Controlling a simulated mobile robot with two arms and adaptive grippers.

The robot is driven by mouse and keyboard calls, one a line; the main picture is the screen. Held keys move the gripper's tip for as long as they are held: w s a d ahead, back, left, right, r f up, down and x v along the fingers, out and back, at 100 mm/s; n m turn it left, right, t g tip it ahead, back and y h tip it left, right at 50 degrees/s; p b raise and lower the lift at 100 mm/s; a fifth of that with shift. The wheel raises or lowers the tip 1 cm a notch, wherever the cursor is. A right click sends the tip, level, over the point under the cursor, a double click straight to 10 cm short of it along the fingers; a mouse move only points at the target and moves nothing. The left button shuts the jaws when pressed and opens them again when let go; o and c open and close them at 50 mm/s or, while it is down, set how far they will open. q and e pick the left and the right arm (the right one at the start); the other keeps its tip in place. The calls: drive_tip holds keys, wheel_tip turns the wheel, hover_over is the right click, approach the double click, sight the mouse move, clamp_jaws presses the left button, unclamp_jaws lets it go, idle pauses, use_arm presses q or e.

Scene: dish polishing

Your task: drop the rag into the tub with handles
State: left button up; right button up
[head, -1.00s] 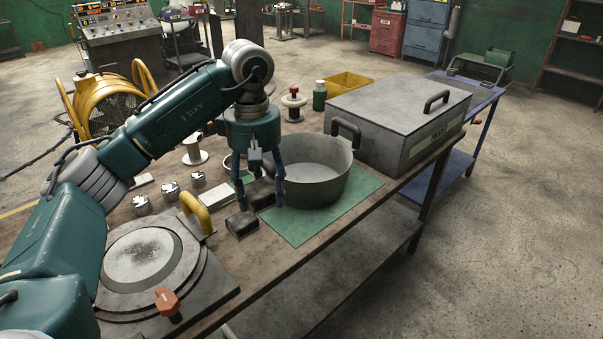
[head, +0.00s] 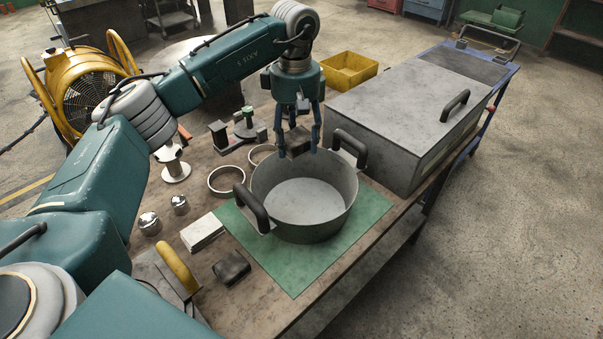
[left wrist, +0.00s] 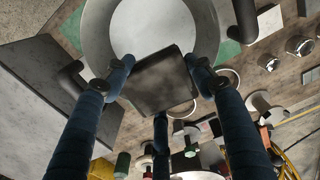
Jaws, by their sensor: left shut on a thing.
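The rag (head: 299,143) looks like a small dark grey slab. My left gripper (head: 297,146) is shut on it and holds it above the far inside part of the tub, tilted. The tub with handles (head: 305,235) is a round grey metal pan with two black handles, standing on a green mat (head: 293,280); its visible inside is empty. In the left wrist view the rag (left wrist: 158,82) sits between three blue fingers, with the tub (left wrist: 165,28) behind it. My right gripper is not in view.
A large grey lidded box (head: 400,120) stands close right of the tub. A dark block (head: 231,267) and a pale stack (head: 202,232) lie on the table at left. Metal rings, spools and a yellow bin (head: 347,70) are behind.

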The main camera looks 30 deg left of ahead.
use_arm(q)
drive_tip(key=shift+w+a+f+b, duration=0.1)
drive_tip(key=shift+w+f+b, duration=0.2)
drive_tip(key=shift+w, duration=0.25)
drive_tip(key=shift+s+f, duration=0.15)
drive_tip(key=shift+f, duration=0.1)
wheel_tip(320, 180, down, 4)
drive_tip(key=b, duration=0.3)
drive_tip(key=shift+f, duration=0.25)
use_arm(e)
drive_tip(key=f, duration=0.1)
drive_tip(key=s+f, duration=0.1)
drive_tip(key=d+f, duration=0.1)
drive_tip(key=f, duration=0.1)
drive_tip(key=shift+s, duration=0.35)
use_arm(q)
drive_tip(key=o, duration=1.2)
drive_tip(key=shift+c, duration=0.2)
drive_tip(key=shift+o, duration=0.4)
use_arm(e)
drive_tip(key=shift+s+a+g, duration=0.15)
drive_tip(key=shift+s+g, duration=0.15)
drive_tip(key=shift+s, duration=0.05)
